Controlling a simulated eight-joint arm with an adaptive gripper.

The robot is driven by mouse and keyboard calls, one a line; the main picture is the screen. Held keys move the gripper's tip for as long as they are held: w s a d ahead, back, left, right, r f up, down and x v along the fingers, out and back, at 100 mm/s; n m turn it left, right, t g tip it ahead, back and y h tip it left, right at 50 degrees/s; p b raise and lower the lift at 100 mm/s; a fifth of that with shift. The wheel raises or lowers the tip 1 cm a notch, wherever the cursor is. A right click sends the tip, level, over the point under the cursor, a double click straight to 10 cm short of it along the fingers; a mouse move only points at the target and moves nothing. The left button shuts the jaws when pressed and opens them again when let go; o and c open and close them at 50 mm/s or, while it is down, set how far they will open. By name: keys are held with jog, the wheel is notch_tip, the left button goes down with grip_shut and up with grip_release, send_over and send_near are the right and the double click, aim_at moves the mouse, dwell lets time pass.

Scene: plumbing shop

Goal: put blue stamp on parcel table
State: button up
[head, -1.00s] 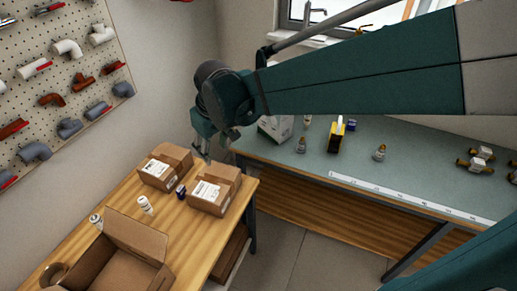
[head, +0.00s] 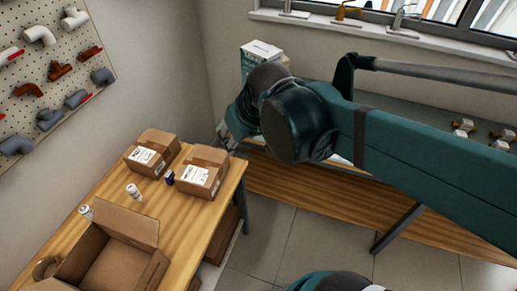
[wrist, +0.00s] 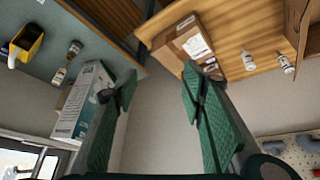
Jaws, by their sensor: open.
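The wooden parcel table (head: 178,230) stands at lower left in the head view and at upper right in the wrist view (wrist: 236,28). A small dark-blue object (head: 169,177) stands on it between two taped cartons. I cannot tell whether it is the blue stamp. A dark object (wrist: 4,48) at the left edge of the wrist view lies on the bench beside a yellow container; its kind is unclear. My gripper (wrist: 158,82) is open and empty, its green pads apart over the gap between bench and table. In the head view my wrist partly hides it.
Two closed cartons (head: 152,153) (head: 202,172), an open carton (head: 118,250) and white bottles (head: 134,192) occupy the parcel table. The grey-green bench (wrist: 42,62) holds a yellow container (wrist: 27,43), small bottles (wrist: 60,75) and a white-teal box (wrist: 84,102). My arm hides much of the bench.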

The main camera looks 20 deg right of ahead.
jog(key=s+d+m+t, duration=0.1)
jog(key=s+d, duration=0.2)
jog(key=s, duration=0.2)
jog(key=shift+s+f+m, duration=0.3)
jog(key=shift+s+f, duration=0.05)
jog(key=shift+s, duration=0.05)
